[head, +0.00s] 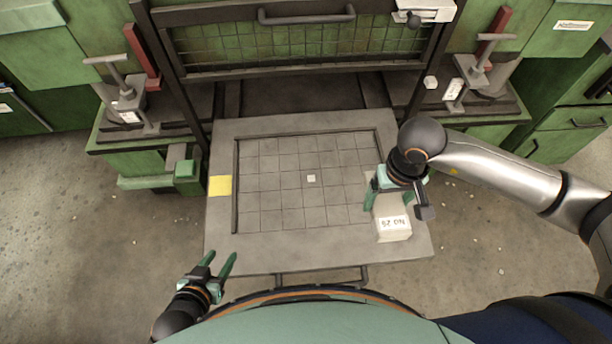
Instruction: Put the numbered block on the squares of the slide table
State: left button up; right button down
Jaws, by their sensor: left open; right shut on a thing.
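The numbered block (393,229) is pale, with "NO 26" on its near face, upside down in the head view. It is at the right side of the slide table (305,252). My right gripper (388,201) is shut on the block from above. The squares (285,187) form a grey grid framed by a dark border, and the block overlaps the grid's right edge in view. I cannot tell if the block touches the table. My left gripper (220,265) is open and empty, off the table's near left corner.
A yellow patch (220,186) marks the table's left rim, and a small white square (311,178) lies mid-grid. A dark mesh guard with a handle (306,17) stands behind the table. Green machine stands with clamps flank it. Most of the grid is clear.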

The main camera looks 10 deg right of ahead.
aim_at(311, 178)
jog(key=j+z, duration=0.3)
jog(key=j, duration=1.15)
jog(key=u, duration=0.5)
